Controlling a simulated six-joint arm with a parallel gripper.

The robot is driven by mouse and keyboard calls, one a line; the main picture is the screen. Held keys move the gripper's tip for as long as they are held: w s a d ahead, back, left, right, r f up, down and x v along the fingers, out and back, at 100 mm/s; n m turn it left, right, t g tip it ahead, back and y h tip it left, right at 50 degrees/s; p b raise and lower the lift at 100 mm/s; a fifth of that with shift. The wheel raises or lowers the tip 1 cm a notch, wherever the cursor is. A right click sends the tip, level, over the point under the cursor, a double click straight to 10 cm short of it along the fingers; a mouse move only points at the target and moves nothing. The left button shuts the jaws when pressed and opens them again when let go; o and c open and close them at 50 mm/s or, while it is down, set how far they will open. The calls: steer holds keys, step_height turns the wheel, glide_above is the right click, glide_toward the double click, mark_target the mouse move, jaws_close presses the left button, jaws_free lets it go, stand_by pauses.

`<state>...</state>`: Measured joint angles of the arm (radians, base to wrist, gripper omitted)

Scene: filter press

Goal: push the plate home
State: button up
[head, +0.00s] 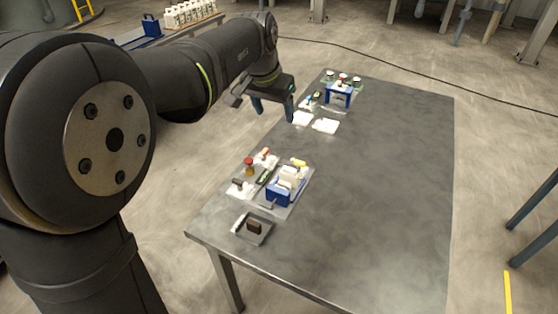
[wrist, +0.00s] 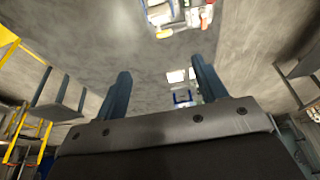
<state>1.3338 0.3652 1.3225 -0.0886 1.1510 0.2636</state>
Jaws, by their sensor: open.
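The near press (head: 280,196) is a small blue frame with white upright plates (head: 289,178) in it, on a grey base tray (head: 296,204) on the table. Which of the white plates is out of place is too small to tell. A second blue frame (head: 338,98) stands at the far end of the table. My gripper (head: 273,112) is open and empty, in the air by the table's left edge, well apart from the near press. In the wrist view my two fingers (wrist: 160,68) are spread with nothing between them.
Small parts, including a red-capped piece (head: 249,165), lie left of the near press. A small tray (head: 267,225) with a dark block sits near the front edge. Two white flat pieces (head: 325,126) lie farther back. The table's right side (head: 390,190) is clear.

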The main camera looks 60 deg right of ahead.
mark_target(290, 168)
steer(key=d+f+y, duration=0.4)
steer(key=d+f, duration=0.6)
steer(key=f, duration=1.7)
steer(key=shift+s+a, duration=0.1)
steer(key=shift+s, duration=0.1)
